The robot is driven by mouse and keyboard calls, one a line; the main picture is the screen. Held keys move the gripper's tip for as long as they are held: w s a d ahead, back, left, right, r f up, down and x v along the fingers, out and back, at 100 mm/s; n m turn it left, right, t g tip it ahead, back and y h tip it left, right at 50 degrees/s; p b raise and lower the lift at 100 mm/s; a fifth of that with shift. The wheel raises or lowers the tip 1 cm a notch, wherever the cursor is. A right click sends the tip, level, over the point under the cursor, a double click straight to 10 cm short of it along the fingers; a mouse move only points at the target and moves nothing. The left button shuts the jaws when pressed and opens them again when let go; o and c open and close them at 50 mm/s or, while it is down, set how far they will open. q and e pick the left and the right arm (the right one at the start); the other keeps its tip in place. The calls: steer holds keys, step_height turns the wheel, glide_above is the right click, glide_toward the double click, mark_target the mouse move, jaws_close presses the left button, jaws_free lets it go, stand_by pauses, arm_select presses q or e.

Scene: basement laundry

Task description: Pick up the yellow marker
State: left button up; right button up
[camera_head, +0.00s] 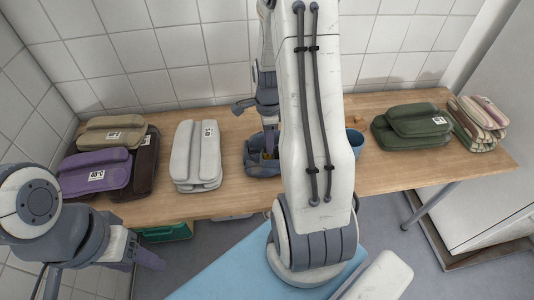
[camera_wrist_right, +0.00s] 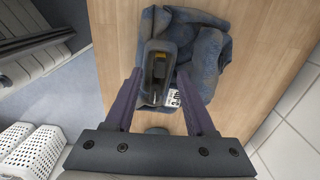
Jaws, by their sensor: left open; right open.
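A small yellow piece (camera_wrist_right: 160,57), probably the yellow marker, shows in the right wrist view inside a dark grey oblong object; its full shape is hard to make out. The dark object lies on a crumpled blue denim garment (camera_wrist_right: 208,48) with a white tag. My right gripper (camera_wrist_right: 159,75) is open, its fingers on either side of the dark object's near part; I cannot tell if they touch it. In the head view the right gripper (camera_head: 269,143) is over the denim (camera_head: 258,166), partly hidden by my arm. My left gripper (camera_head: 148,258) is open at the lower left, away from the table.
The wooden table (camera_head: 236,200) runs along a tiled wall. Folded purple (camera_head: 95,171), white (camera_head: 196,155), green (camera_head: 412,126) and striped (camera_head: 480,121) clothes lie on it. A blue cup (camera_head: 355,138) stands right of my arm. White baskets (camera_wrist_right: 32,155) show at lower left.

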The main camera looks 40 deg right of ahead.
step_height(320, 180, down, 4)
steer(key=shift+d+r, duration=0.1)
steer(key=shift+r, duration=0.05)
jaws_close()
steer(key=shift+r, duration=0.1)
